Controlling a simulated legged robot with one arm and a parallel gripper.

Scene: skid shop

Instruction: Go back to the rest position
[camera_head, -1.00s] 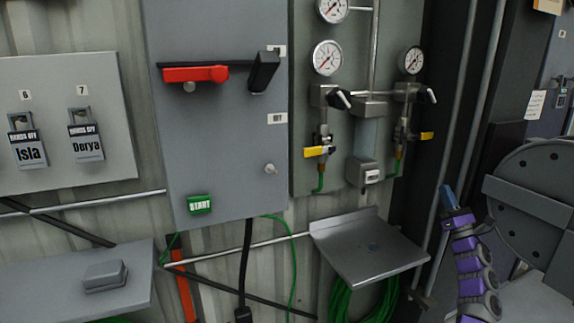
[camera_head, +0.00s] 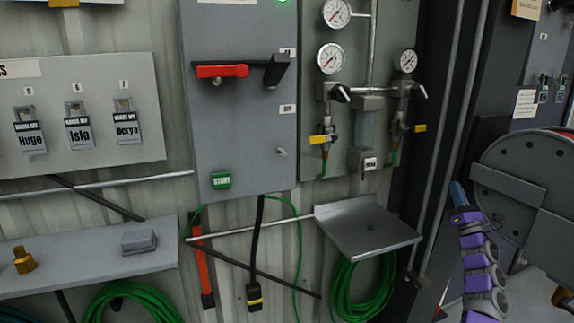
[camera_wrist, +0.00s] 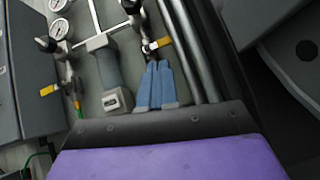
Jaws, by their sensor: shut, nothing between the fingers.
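My gripper (camera_head: 458,193) shows at the right of the head view, on top of the purple and grey links of my arm. Its blue fingers point up and are shut. In the wrist view the two blue fingers (camera_wrist: 157,84) lie side by side with nothing between them. In the head view the gripper appears to the right of the small metal shelf (camera_head: 366,228). I see no contact with anything around it.
A grey switch box (camera_head: 238,140) with a red handle (camera_head: 222,71) and a gauge panel (camera_head: 350,130) are on the wall. Padlocks hang on a board (camera_head: 70,70) at left, above a long shelf (camera_head: 85,255). A round grey reel (camera_head: 530,150) stands right of my arm.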

